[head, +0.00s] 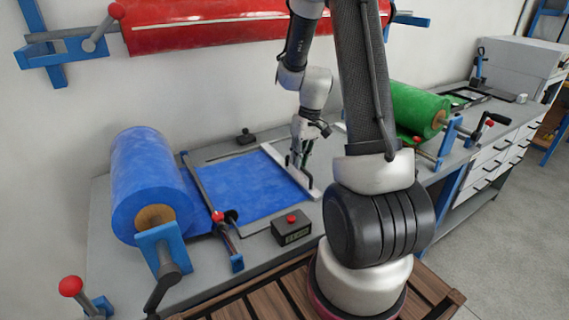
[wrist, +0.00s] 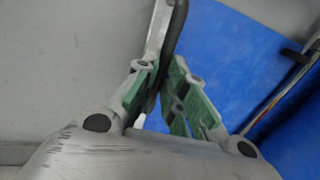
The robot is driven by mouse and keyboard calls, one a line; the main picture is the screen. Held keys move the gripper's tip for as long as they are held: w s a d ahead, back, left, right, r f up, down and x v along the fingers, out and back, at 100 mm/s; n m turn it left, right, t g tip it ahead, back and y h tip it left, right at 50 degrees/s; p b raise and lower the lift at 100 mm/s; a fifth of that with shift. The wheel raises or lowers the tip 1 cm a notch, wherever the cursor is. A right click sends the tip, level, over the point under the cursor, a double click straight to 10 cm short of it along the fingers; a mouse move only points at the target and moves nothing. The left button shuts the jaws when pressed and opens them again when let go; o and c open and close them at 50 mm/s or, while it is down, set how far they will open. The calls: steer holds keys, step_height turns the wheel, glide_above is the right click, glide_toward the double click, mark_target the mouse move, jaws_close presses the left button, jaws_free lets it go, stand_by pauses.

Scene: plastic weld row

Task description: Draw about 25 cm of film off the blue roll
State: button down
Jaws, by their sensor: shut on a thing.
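The blue roll (head: 148,175) sits on a blue stand at the left end of the bench. Its blue film (head: 245,187) lies flat on the bench, running right to a pale bar (head: 312,186) across its right-hand end. My gripper (head: 298,163) is down at this bar, shut on its dark handle. In the wrist view my gripper's green-padded fingers (wrist: 163,92) close around the dark handle (wrist: 174,35) beside the pale bar (wrist: 157,28), with blue film (wrist: 225,60) to the right. The fingers partly hide the grip.
A dark crossbar (head: 196,182) with a red-knobbed lever (head: 218,217) spans the film near the roll. A dark box with a red button (head: 292,226) stands at the front edge. A green roll (head: 412,108) is farther right, and a red roll (head: 205,24) hangs on the wall.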

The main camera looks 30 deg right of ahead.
steer(key=shift+d, duration=0.55)
steer(key=c, duration=1.5)
jaws_free()
